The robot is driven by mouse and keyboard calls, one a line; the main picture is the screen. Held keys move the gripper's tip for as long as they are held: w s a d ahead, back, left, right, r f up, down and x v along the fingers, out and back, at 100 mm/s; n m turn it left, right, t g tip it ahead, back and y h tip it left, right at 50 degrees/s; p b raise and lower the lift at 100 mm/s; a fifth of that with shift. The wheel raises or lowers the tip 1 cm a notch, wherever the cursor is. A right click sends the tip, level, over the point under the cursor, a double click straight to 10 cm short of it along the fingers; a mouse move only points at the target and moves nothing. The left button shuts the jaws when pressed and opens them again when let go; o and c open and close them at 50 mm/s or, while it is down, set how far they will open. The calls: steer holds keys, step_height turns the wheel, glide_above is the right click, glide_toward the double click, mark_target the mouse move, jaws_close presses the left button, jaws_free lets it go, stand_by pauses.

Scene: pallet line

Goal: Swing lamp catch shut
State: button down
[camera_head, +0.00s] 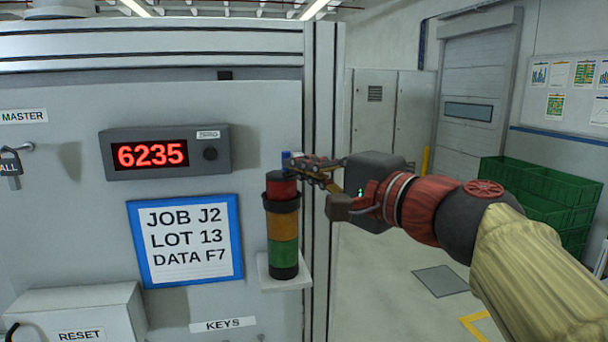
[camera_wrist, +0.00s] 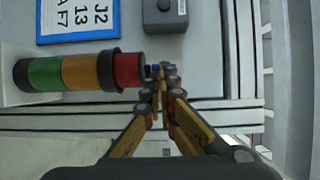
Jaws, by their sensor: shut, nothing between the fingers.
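The signal lamp (camera_head: 282,238) stands upright on a small white shelf (camera_head: 291,283) on the cabinet front, with red, amber and green sections and a dark collar below the red one. In the wrist view the lamp (camera_wrist: 78,72) lies sideways, its red end toward my gripper. My gripper (camera_head: 296,164) is shut and empty just above the lamp's red top, coming in from the right. In the wrist view the closed fingertips (camera_wrist: 161,70) are just beyond the red end, by a small blue part (camera_wrist: 154,68). Whether they touch it, and the catch's exact form, I cannot tell.
A display box (camera_head: 165,153) reading 6235 and a blue-framed card (camera_head: 185,240) are on the panel left of the lamp. Green crates (camera_head: 540,195) stand at right behind my arm.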

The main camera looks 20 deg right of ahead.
steer(key=shift+w+a+b, duration=0.35)
steer(key=shift+a+b, duration=0.2)
steer(key=shift+b, duration=0.25)
steer(key=shift+w+a+b, duration=0.3)
steer(key=shift+a+b, duration=0.25)
steer(key=shift+b, duration=0.2)
stand_by(3.0)
stand_by(1.0)
